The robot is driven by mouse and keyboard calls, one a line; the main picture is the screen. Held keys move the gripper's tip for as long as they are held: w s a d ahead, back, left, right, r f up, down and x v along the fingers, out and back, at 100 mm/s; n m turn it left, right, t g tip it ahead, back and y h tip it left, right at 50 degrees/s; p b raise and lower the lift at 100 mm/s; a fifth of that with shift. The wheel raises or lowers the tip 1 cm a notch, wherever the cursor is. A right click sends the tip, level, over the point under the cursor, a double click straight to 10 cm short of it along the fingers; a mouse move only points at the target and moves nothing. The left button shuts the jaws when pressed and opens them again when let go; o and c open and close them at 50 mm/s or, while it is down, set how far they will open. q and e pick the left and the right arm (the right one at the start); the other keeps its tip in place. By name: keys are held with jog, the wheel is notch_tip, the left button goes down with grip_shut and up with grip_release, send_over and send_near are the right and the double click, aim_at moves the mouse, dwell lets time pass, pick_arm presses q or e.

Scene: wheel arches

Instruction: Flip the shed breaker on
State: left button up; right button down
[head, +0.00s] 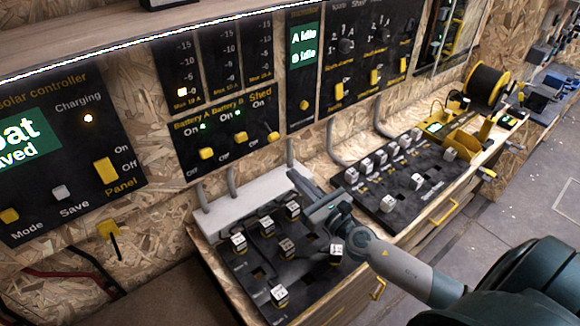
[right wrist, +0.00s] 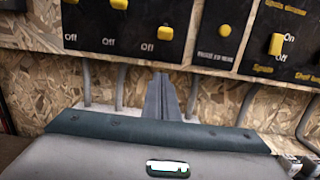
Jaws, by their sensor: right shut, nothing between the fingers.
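The shed breaker (head: 273,137) is a small yellow lever under the "Shed" label, rightmost of three on a black wall panel. In the right wrist view the rightmost yellow lever of that row (right wrist: 165,32) sits low, beside the word "Off". My right gripper (head: 300,182) is shut and empty, below and apart from the panel in the head view. In the right wrist view its closed fingers (right wrist: 160,92) point toward the wall, below that lever. My left gripper is not in view.
The Battery A (head: 206,153) and Battery B (head: 240,138) levers are left of the shed lever. Grey conduits (head: 231,181) run down to a bench with black switch boards (head: 262,268). A display panel (head: 303,60) is close on the right.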

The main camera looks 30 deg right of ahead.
aim_at(269, 132)
jog(key=w+a+r+p, duration=0.1)
jog(key=w+r+p, duration=0.3)
jog(key=w, duration=0.3)
jog(key=shift+w+r+p, duration=0.3)
jog(key=shift+w+p, duration=0.05)
jog(key=shift+p, duration=0.5)
jog(key=shift+r, duration=0.1)
